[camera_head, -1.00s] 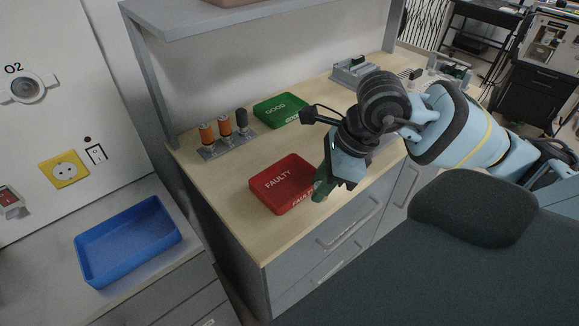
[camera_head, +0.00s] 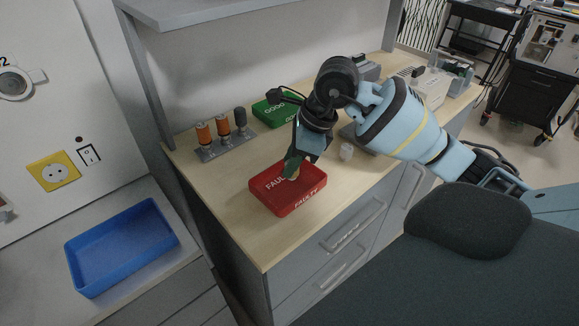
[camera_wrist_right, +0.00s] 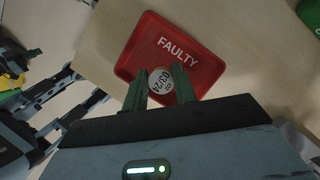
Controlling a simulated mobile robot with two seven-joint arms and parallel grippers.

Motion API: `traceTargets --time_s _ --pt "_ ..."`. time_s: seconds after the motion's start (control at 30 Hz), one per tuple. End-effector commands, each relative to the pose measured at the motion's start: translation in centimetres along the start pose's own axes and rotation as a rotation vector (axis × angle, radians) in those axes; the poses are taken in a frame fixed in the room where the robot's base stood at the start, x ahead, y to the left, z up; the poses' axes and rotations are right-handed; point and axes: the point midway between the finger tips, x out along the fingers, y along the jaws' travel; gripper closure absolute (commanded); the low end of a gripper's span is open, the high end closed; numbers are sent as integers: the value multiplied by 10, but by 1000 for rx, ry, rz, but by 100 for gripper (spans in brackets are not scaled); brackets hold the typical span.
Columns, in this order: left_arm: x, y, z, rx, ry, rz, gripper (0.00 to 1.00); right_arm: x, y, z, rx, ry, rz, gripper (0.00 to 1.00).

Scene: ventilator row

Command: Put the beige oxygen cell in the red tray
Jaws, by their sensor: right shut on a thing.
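The red tray (camera_head: 300,207), marked FAULTY, sits near the front edge of the wooden counter. My right gripper (camera_head: 292,176) is over the tray, pointing down. It is shut on the beige oxygen cell (camera_head: 296,177), mostly hidden by the fingers in the head view. In the right wrist view the cell's round pale end (camera_wrist_right: 161,81), with a date on it, shows between the two green fingers (camera_wrist_right: 160,88), against the red tray (camera_wrist_right: 196,68). Whether the cell touches the tray floor, I cannot tell.
A green GOOD tray (camera_head: 268,117) stands behind. A grey rack (camera_head: 222,149) with two orange cells and a dark one is to the left. A small white cylinder (camera_head: 346,152) stands right of my gripper. A blue tray (camera_head: 122,247) lies on the lower left surface.

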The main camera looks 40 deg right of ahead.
Motion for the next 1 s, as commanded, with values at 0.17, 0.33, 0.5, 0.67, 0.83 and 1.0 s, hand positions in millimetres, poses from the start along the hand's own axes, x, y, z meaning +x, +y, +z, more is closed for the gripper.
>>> traceTargets --time_s 0.17,0.33,0.5,0.67,0.83,1.0 --pt "7 1 14 -4 -23 2 100 18 0 -8 1 1 3 93" --pt "7 1 8 -4 -13 2 100 15 0 -6 0 -1 0 93" --pt "8 1 11 -5 -15 3 100 19 0 -8 1 0 1 93" --pt "9 2 14 -6 -20 3 100 23 0 -10 1 0 1 93" --pt "10 2 17 -6 -25 4 100 27 0 -11 1 0 1 93" --pt "10 2 17 -6 -25 4 100 26 0 -11 1 -1 0 65"
